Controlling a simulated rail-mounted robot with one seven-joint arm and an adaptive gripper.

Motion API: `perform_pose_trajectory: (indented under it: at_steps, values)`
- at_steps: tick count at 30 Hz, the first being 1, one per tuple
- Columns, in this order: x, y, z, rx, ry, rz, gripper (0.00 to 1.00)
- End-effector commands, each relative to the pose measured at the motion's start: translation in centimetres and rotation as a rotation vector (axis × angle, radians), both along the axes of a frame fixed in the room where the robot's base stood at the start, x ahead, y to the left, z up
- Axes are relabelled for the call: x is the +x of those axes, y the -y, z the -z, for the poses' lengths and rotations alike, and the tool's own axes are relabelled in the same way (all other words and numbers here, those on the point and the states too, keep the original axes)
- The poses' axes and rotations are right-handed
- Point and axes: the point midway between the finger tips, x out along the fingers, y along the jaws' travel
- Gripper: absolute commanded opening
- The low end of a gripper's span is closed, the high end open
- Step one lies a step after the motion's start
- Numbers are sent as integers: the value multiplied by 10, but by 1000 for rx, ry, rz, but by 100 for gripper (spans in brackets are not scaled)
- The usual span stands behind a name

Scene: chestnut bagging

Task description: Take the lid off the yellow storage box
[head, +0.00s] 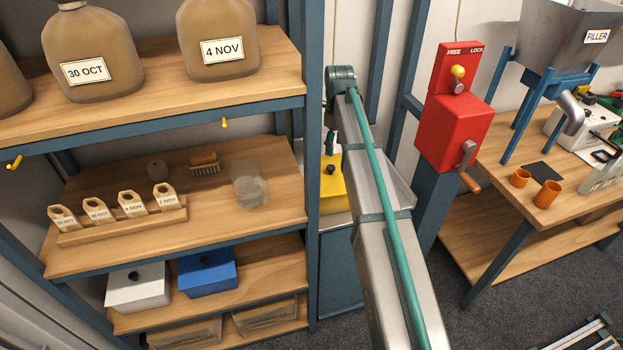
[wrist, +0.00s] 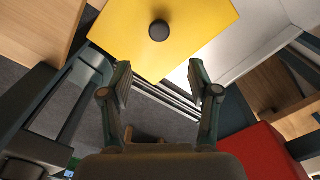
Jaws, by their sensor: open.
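The yellow storage box (head: 335,190) stands behind my arm, to the right of the shelf unit, and is partly hidden by the arm. Its yellow lid (wrist: 125,35) fills the upper middle of the wrist view, with a round black knob (wrist: 159,30) on top. The lid lies on the box. My gripper (wrist: 162,78) is open and empty. In the wrist view its two fingers point toward the lid, with the knob beyond the fingertips and roughly centred between them. In the head view my gripper (head: 331,145) shows only in part, above the box.
A red crank unit (head: 453,130) marked FREE and LOCK stands right of my arm. A workbench (head: 510,200) with orange cups is farther right.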

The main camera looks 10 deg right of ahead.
Motion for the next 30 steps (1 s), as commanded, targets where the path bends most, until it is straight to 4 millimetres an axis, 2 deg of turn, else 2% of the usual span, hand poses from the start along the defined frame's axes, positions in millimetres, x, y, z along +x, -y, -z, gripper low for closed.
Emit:
perform_pose_trajectory:
  at_steps: [2, 5, 15, 22, 30]
  values:
    - [4, 0, -4, -1, 9, 22, 61]
    - [3, -1, 1, -1, 10, 28, 61]
    - [3, -1, 44, 0, 9, 25, 61]
    - [4, -2, 56, 0, 9, 25, 61]
    - [5, -5, 87, 0, 8, 25, 61]
